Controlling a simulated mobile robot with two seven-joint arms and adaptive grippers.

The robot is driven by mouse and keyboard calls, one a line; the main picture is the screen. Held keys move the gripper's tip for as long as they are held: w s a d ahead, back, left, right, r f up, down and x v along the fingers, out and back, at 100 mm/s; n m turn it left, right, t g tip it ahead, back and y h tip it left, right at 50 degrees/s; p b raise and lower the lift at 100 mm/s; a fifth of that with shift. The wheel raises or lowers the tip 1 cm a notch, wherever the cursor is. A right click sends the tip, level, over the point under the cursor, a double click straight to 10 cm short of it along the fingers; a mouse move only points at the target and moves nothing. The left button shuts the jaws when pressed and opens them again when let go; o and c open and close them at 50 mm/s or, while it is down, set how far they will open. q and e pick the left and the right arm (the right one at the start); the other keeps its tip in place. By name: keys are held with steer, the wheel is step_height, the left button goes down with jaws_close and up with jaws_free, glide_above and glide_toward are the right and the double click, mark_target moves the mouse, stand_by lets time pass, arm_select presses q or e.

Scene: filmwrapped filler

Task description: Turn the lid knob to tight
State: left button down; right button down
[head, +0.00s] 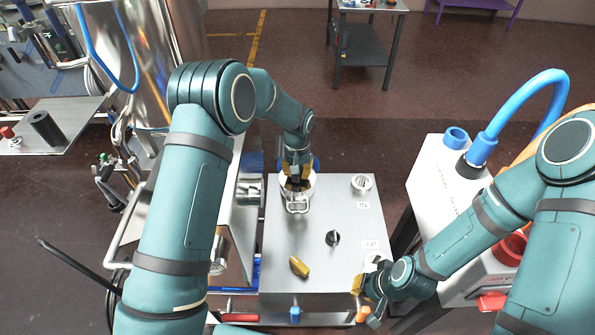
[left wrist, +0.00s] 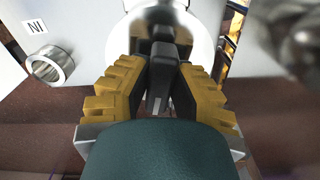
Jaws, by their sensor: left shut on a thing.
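A round white lid or vessel top (head: 309,186) sits at the far left of the grey panel, with a metal loop (head: 297,206) at its near side. My left gripper (head: 296,180) reaches down over it from above. In the left wrist view the white round top (left wrist: 203,42) lies behind the yellow fingers, and a dark upright piece (left wrist: 160,75) stands between them. The left gripper is shut on the lid knob, which the fingers mostly hide. My right gripper (head: 361,285) is low at the panel's near right corner; its finger gap is not clear.
Steel tanks and pipes crowd the left. A white box (head: 437,180) with a blue hose (head: 520,100) stands right.

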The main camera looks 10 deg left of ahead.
arm_select(q)
steer(key=m, duration=0.6)
steer(key=shift+f, duration=0.1)
steer(key=shift+m, duration=0.3)
stand_by(0.3)
steer(key=c, duration=0.8)
jaws_free()
step_height(320, 180, up, 12)
steer(key=shift+r, duration=0.1)
